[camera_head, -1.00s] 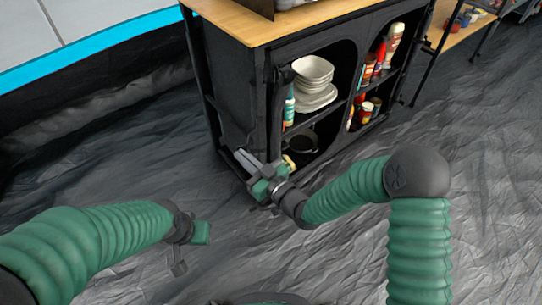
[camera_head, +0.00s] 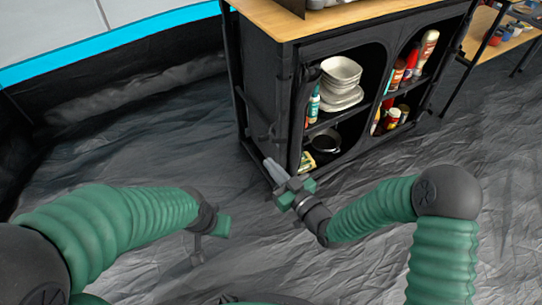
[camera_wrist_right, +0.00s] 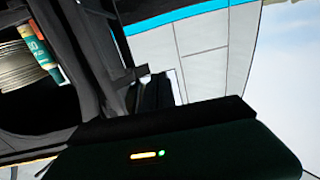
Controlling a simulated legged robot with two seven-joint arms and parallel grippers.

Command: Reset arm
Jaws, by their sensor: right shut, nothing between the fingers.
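My right gripper (camera_head: 273,170) is shut and empty, in front of the lower left corner of the black kitchen cabinet (camera_head: 262,85). Its fingers point up and left in the head view. I cannot tell whether they touch the cabinet. In the right wrist view, the dark housing of my wrist fills the lower part. My left arm comes in from the left, and its wrist end (camera_head: 212,222) hangs over the floor. The fingers of the left gripper are not clear enough to judge.
The cabinet's shelves hold stacked pale bowls (camera_head: 341,82), a dark pan (camera_head: 326,142) and several bottles; a bottle (camera_wrist_right: 36,48) also shows in the wrist view. A wooden shelf (camera_head: 497,40) stands at the right. The crinkled dark floor (camera_head: 130,150) is clear at left.

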